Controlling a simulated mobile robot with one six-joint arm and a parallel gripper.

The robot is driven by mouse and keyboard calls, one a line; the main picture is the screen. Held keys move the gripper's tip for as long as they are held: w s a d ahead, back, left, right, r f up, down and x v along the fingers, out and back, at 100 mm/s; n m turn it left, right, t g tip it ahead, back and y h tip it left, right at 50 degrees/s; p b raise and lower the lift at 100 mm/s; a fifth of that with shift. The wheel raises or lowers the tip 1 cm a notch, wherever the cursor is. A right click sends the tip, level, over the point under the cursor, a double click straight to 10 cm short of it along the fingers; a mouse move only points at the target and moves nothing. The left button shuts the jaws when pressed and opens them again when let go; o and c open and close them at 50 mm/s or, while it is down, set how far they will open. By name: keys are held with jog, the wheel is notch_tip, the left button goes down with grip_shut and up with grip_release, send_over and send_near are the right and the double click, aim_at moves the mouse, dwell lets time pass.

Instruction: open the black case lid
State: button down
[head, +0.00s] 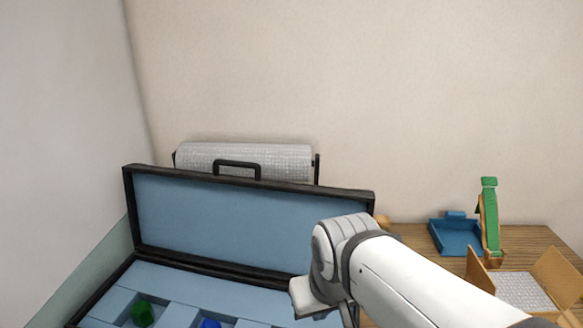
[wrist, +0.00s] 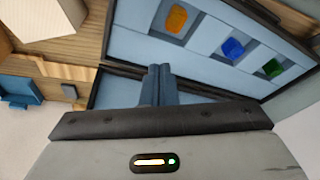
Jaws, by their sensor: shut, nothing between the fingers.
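The black case (head: 130,262) has its lid (head: 250,215) standing up and open, with the pale blue lining facing me and the black handle (head: 237,166) on its top edge. Its blue base shows compartments with a green piece (head: 142,313) and a blue piece (head: 210,323). The wrist view shows the base (wrist: 200,47) with an orange piece (wrist: 176,17), a blue piece (wrist: 233,48) and a green piece (wrist: 272,67). My gripper (wrist: 159,70) is shut and empty, near the hinge side of the case; I cannot tell whether it touches the lid. In the head view my arm hides the case's right front part.
A roll of bubble wrap (head: 290,160) is behind the lid. On the wooden table (head: 425,238) to the right are a blue tray (head: 455,240), a green-topped object (head: 490,220) and an open cardboard box (head: 560,275). Walls stand behind and at left.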

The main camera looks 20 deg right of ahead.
jog(key=shift+d+r, duration=0.1)
jog(key=w+d+r+m+g, duration=0.15)
jog(key=w+d+r, duration=0.3)
jog(key=w, duration=0.65)
jog(key=w+d+r+m, duration=0.2)
jog(key=w+d+r, duration=0.3)
jog(key=w, duration=0.7)
jog(key=w+d+r+m, duration=0.25)
jog(key=w+r, duration=0.35)
jog(key=w, duration=0.5)
notch_tip(320, 180, down, 9)
jog(key=s+p, duration=0.1)
jog(key=p, duration=0.2)
jog(key=shift+s+a+f+h, duration=0.2)
jog(key=shift+s+a+h, duration=0.1)
jog(key=shift+a+h, duration=0.1)
